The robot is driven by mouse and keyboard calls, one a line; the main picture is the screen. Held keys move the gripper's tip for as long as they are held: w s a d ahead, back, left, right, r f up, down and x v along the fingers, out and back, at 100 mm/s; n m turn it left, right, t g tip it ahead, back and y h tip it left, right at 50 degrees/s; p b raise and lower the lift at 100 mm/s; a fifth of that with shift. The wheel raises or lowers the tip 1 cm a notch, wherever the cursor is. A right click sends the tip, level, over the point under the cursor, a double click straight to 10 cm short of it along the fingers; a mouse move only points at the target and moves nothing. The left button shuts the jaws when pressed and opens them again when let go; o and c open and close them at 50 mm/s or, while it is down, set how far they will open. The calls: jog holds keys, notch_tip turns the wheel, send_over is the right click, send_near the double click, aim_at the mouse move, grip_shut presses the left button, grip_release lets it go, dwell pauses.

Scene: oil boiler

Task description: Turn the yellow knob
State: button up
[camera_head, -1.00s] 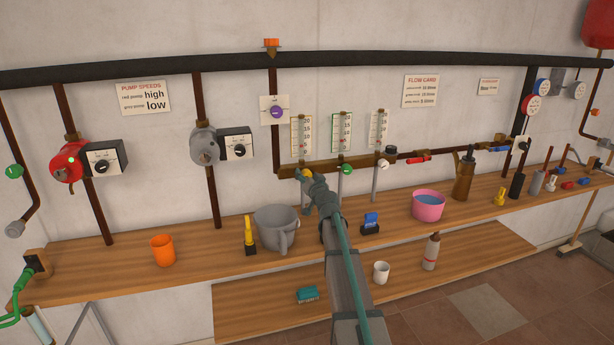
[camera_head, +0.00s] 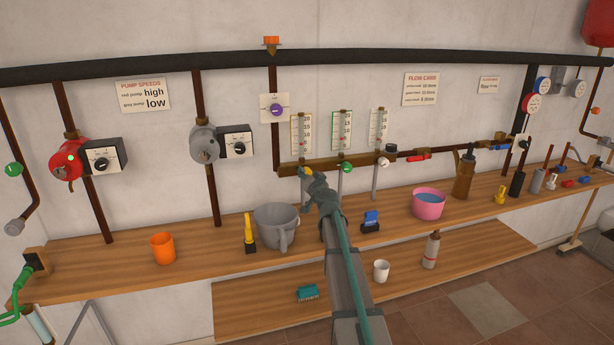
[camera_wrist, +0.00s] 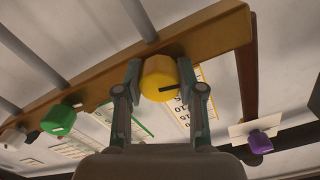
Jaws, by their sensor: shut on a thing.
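The yellow knob (camera_wrist: 159,79) sits on the brown manifold bar, between the two fingers of my gripper (camera_wrist: 158,82) in the wrist view. A dark slot mark shows on its face. The fingers are closed on its two sides. In the head view my gripper (camera_head: 304,176) reaches the left end of the bar, and only a small bit of the yellow knob (camera_head: 301,170) shows past it. A flow gauge (camera_head: 302,135) with a scale stands above the knob.
A green knob (camera_head: 346,167) and a white knob (camera_head: 388,159) sit further right on the same bar. A purple knob (camera_head: 276,111) is on the wall above left. A grey pot (camera_head: 276,226), blue-topped item (camera_head: 371,221) and pink bowl (camera_head: 429,204) stand on the bench.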

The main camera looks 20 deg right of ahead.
jog(key=m+b, duration=0.1)
jog(key=m, duration=0.4)
jog(key=shift+m+b, duration=0.3)
jog(key=shift+b, duration=0.1)
jog(key=m, duration=0.6)
jog(key=shift+m, duration=0.4)
jog(key=o, duration=1.1)
jog(key=shift+o, duration=0.2)
jog(key=shift+s, duration=0.1)
jog(key=s+a, duration=0.1)
jog(key=s, duration=1)
jog(key=shift+s+a, duration=0.25)
jog(key=shift+s, duration=0.1)
jog(key=shift+d, duration=0.1)
